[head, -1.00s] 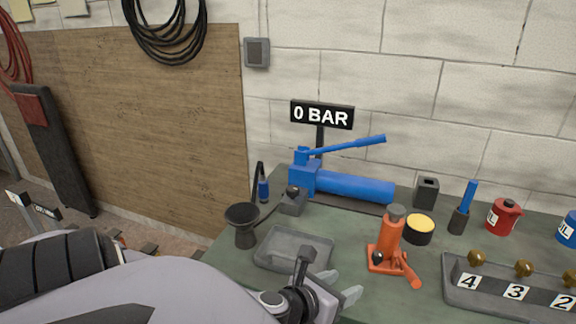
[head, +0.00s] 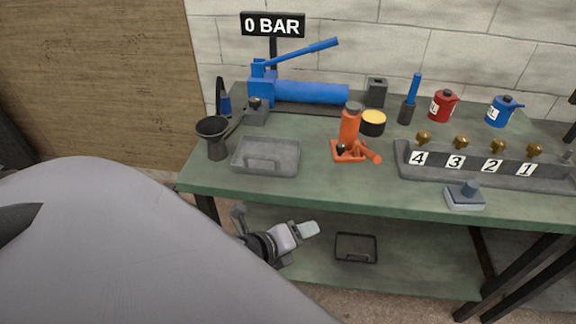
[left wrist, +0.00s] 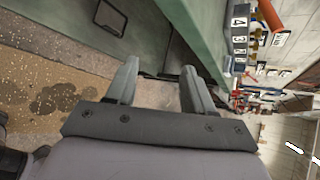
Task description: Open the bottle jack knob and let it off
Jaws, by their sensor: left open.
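The orange bottle jack (head: 350,130) stands upright on the green bench, in the middle of the head view. A small dark knob (head: 341,149) shows low on its front left, and an orange handle socket (head: 369,153) sticks out to the right. My left gripper (head: 312,229) is below the bench top's front edge, in front of the lower shelf and apart from the jack. In the left wrist view its two fingers (left wrist: 158,85) are spread with nothing between them. My right gripper is in neither view.
A grey tray (head: 265,170) and a black funnel (head: 213,137) stand left of the jack. A blue hand pump (head: 310,92) is behind, under a "0 BAR" sign (head: 272,25). A numbered rack (head: 480,170) is at right. The bench's front edge (head: 330,197) lies above my left gripper.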

